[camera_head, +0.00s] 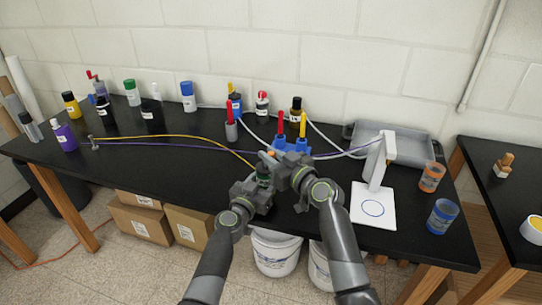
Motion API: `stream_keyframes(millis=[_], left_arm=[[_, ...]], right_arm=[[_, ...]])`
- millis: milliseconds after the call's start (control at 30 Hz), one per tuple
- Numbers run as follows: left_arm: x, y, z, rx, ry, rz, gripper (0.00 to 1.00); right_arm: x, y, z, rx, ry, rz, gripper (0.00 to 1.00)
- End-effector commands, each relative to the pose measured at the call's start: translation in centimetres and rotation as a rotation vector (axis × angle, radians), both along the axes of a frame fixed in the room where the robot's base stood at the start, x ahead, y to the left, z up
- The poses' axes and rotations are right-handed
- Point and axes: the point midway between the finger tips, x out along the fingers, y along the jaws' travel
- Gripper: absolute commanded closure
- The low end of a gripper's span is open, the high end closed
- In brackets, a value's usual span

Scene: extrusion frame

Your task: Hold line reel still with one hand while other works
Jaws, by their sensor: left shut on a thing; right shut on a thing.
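My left gripper (263,184) is the lower one, at the front middle of the black table. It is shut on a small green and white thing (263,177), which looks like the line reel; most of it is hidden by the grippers. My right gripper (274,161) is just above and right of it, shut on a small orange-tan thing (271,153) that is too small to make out. A yellow line (185,136) runs from a small metal post (94,142) at the left to the grippers. A purple line (190,148) runs from the post past the grippers towards the white stand.
A white stand (376,165) with a blue-ringed plate (372,207) is on the right. Behind the grippers is a blue holder (291,145) with red and yellow tools. A grey tray (408,148), orange cup (431,177) and blue cup (442,215) stand right. Several bottles line the back.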

Motion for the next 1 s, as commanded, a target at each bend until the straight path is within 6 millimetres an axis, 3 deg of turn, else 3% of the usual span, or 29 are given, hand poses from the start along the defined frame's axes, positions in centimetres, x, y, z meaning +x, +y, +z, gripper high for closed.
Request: stream_keyframes(millis=[1000], left_arm=[[0.0,-0.1,0.0,0.0,-0.001,-0.004,0.74]], right_arm=[[1.4,-1.5,-0.3,-0.004,0.007,0.561,1.0]])
